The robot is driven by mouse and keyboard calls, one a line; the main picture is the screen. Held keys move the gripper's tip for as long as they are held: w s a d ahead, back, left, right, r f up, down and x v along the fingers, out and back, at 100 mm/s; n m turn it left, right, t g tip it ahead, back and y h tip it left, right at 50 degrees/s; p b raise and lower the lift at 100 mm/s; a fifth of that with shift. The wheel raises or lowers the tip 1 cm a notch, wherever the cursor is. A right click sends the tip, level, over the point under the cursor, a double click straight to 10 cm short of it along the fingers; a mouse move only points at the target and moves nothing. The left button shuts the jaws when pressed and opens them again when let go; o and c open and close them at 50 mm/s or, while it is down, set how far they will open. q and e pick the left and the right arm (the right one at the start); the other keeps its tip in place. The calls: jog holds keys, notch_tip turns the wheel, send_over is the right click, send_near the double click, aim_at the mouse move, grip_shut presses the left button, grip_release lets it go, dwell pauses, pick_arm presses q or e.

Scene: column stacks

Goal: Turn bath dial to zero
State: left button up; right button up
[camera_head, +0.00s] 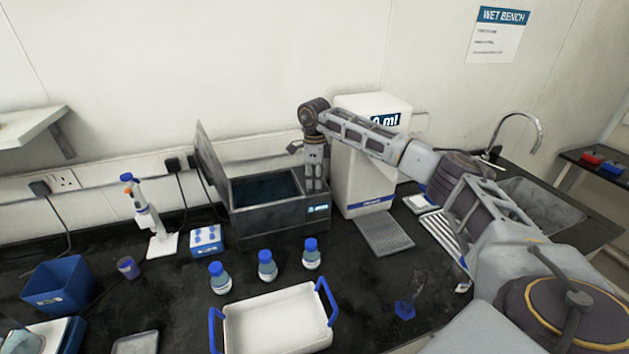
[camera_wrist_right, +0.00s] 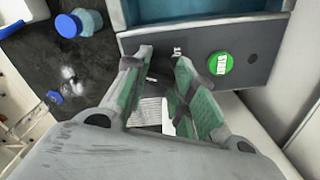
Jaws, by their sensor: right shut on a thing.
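The bath (camera_head: 262,222) is a dark grey box with its lid raised, standing against the back wall in the head view. My right gripper (camera_head: 316,184) points down at the bath's right end. My left gripper is not in view.
A white dispenser (camera_head: 362,175) stands close to the bath's right side. Several blue-capped bottles (camera_head: 267,266) stand in front of the bath, with a white tray (camera_head: 275,318) nearer. A pipette stand (camera_head: 162,245) is on the left. The sink (camera_head: 540,200) is at the right.

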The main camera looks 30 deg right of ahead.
jog(key=n, duration=0.4)
jog(key=shift+n+b, duration=0.35)
jog(key=shift+n, duration=0.05)
jog(key=shift+r, duration=0.1)
jog(key=o, duration=1.1)
jog(key=shift+c, duration=0.2)
notch_tip(320, 180, up, 12)
dwell(0.4)
dwell(0.5)
